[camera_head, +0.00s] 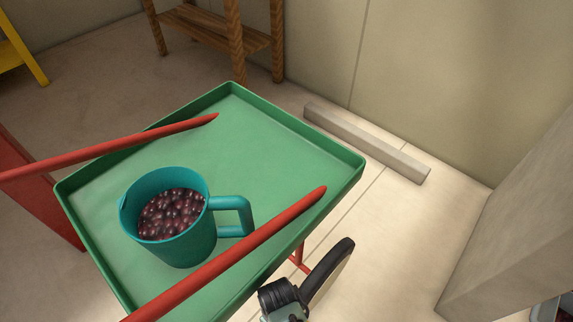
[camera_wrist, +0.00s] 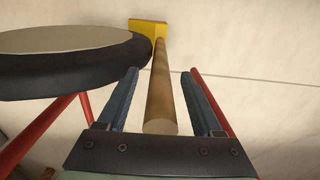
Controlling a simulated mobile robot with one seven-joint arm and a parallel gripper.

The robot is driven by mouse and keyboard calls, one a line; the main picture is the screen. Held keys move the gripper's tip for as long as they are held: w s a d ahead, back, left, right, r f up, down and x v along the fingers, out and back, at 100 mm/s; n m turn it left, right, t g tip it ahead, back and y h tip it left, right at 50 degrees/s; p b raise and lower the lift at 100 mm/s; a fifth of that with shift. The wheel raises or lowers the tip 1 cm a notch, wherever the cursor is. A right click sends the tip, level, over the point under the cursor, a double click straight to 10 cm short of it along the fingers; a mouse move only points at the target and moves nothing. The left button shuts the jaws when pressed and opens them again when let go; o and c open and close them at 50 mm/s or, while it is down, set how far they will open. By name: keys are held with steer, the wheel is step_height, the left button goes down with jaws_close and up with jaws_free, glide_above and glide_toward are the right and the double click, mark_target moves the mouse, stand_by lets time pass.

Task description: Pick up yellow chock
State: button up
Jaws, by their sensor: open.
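The yellow chock (camera_wrist: 147,28) shows at the top of the wrist view, by the black tyre. A round wooden handle (camera_wrist: 162,90) runs from it toward the camera. My gripper (camera_wrist: 160,73) is open, with one blue finger on each side of the handle. The handle lies between the fingers, with a visible gap on either side. Whether the handle is deep enough between the fingertips is hard to tell. The chock does not show in the head view.
A wheel (camera_wrist: 75,72) with a black tyre stands close on the left in the wrist view. Red bars (camera_wrist: 212,100) flank the gripper. In the head view, a green tray (camera_head: 230,95) with red handles (camera_head: 250,245) holds a teal jug (camera_head: 187,248) of dark beans. A pale beam lies by the wall.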

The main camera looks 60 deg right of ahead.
steer(key=shift+c, duration=0.3)
jaws_close()
stand_by(1.0)
steer(key=shift+d+r, duration=0.1)
